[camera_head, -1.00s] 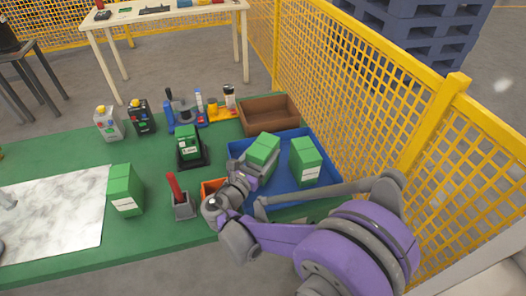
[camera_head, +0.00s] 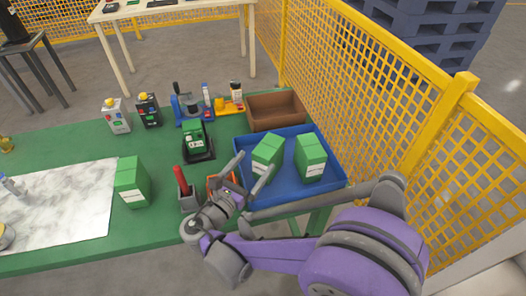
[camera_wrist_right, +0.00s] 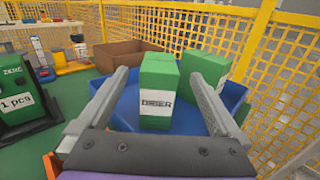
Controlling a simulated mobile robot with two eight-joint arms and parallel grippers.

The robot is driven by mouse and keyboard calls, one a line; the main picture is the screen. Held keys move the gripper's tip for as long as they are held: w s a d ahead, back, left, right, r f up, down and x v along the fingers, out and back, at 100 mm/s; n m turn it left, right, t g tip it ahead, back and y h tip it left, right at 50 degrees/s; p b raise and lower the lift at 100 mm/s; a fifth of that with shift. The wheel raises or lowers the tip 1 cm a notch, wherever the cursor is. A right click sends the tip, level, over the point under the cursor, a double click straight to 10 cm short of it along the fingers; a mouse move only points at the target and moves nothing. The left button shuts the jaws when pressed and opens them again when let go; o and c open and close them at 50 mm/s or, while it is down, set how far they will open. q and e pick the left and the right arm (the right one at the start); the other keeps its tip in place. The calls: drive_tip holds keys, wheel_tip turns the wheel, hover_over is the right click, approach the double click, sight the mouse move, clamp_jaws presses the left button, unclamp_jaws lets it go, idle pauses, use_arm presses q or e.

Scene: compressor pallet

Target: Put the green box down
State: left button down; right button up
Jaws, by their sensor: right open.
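A green box (camera_head: 266,154) with a white label stands in the left part of the blue tray (camera_head: 293,190). It also shows in the right wrist view (camera_wrist_right: 158,92), upright between my spread fingers and apart from them. A second green box (camera_head: 311,158) stands beside it on the right in the same tray. My right gripper (camera_head: 250,172) is open and empty, just in front of the first box; its fingers also show in the right wrist view (camera_wrist_right: 158,88). A third green box (camera_head: 131,182) stands on the green table near the marble-patterned board. My left gripper is not clearly visible.
A brown bin (camera_head: 275,110) stands behind the tray. A small orange bin (camera_head: 224,186) and a grey holder with a red handle (camera_head: 186,190) are left of it. Bottles and a black stand (camera_head: 198,142) occupy the table's back. A yellow mesh fence (camera_head: 385,100) runs close on the right.

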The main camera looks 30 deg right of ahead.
drive_tip(key=shift+v, duration=1.6)
